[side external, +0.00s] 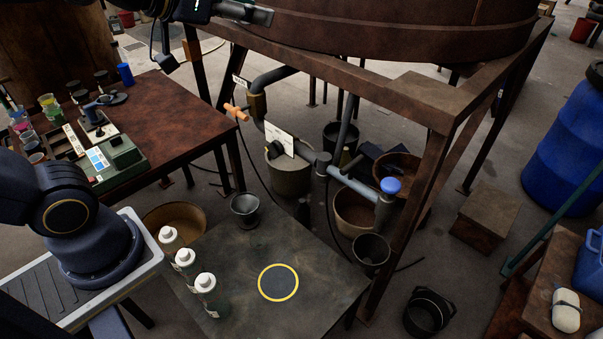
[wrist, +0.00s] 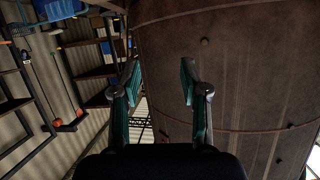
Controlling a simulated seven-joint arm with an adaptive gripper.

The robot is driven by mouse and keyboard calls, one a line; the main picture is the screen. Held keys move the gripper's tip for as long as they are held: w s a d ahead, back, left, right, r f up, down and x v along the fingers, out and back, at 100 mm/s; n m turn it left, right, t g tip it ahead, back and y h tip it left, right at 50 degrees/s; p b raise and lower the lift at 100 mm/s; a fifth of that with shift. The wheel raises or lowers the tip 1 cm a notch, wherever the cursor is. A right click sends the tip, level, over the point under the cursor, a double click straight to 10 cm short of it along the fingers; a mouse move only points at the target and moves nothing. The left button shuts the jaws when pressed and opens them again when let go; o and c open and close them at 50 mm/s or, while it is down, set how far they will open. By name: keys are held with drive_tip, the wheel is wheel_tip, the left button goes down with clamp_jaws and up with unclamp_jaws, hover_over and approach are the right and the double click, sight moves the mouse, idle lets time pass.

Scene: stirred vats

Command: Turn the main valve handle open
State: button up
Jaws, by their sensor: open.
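An orange handle (side external: 237,112) sits on the dark pipe below the vat, near the pipe's upper bend. A small white label (side external: 242,81) hangs just above it; its lettering is too small to read surely. A blue round knob (side external: 390,185) tops the pipe's far right end. My gripper (side external: 258,14) is at the top of the side view, above the orange handle and well apart from it. In the wrist view my gripper (wrist: 161,68) has its two fingers apart with nothing between them. Neither the handle nor the knob shows in the wrist view.
The large brown vat (side external: 400,25) and its rusty frame (side external: 425,105) stand close around the pipe. A white sign (side external: 279,137) is fixed beside the pipe. Buckets stand below the pipe.

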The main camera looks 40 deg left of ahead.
drive_tip(key=w+a+n+t+y, duration=0.1)
drive_tip(key=w+a+n+y, duration=0.1)
drive_tip(key=w+a+y, duration=0.3)
drive_tip(key=w+a+n+t+y, duration=0.1)
drive_tip(key=w+a+n+y, duration=0.1)
drive_tip(key=w, duration=0.5)
drive_tip(key=m+g+y, duration=0.4)
drive_tip(key=g+y, duration=0.5)
drive_tip(key=y, duration=0.2)
approach(236, 110)
drive_tip(key=x, duration=0.6)
drive_tip(key=f+x, duration=0.1)
drive_tip(key=x, duration=0.3)
drive_tip(key=shift+a, duration=0.1)
drive_tip(key=shift+r, duration=0.1)
clamp_jaws()
